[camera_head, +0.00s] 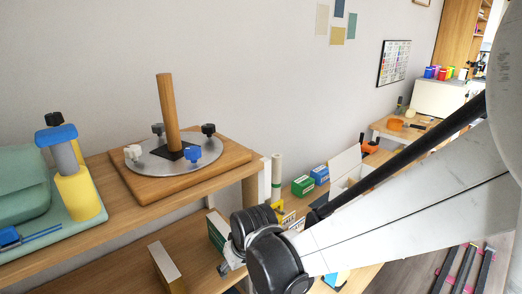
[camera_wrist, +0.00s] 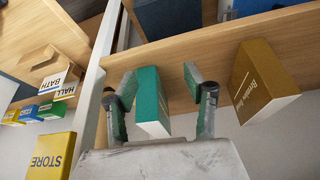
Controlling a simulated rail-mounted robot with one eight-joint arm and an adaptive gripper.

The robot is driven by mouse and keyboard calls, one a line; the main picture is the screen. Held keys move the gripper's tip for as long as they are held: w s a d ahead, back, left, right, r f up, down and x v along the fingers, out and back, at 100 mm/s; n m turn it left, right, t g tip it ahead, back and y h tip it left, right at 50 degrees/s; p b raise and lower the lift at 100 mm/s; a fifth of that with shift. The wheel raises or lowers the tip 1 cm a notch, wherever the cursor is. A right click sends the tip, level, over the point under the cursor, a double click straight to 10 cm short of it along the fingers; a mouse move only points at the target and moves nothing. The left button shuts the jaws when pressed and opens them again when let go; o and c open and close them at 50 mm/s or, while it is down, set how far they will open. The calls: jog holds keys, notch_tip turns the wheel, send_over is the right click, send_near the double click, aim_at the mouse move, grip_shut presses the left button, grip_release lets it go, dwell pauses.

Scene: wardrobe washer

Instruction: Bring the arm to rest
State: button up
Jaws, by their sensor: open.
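My gripper (camera_wrist: 160,82) shows in the wrist view with its two fingers spread apart and green pads at the tips. A green book (camera_wrist: 151,108) stands in the gap between the fingers in that view; I see no finger closed on it, and I cannot tell how deep it sits between them. In the head view my arm comes in from the right and bends down to the shelf beside the green book (camera_head: 216,232). The gripper's fingers are not clear there.
A brown book (camera_wrist: 258,80) stands right of the fingers. Boxes labelled STORE (camera_wrist: 50,155), HALL and BATH are at left. In the head view, a wooden board with a metal disc and post (camera_head: 168,115) sits on the upper shelf, near a yellow cylinder (camera_head: 77,195).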

jog(key=s+d+r+m+t+h, duration=0.1)
jog(key=s+d+r+m+t, duration=0.2)
jog(key=d+r, duration=1)
jog(key=s+d+r+m+h, duration=0.1)
jog(key=s+d+r+m, duration=0.1)
jog(key=s+d, duration=0.9)
jog(key=shift+d+m+h, duration=0.3)
jog(key=shift+d+m, duration=0.6)
jog(key=shift+d, duration=0.35)
jog(key=shift+o, duration=0.7)
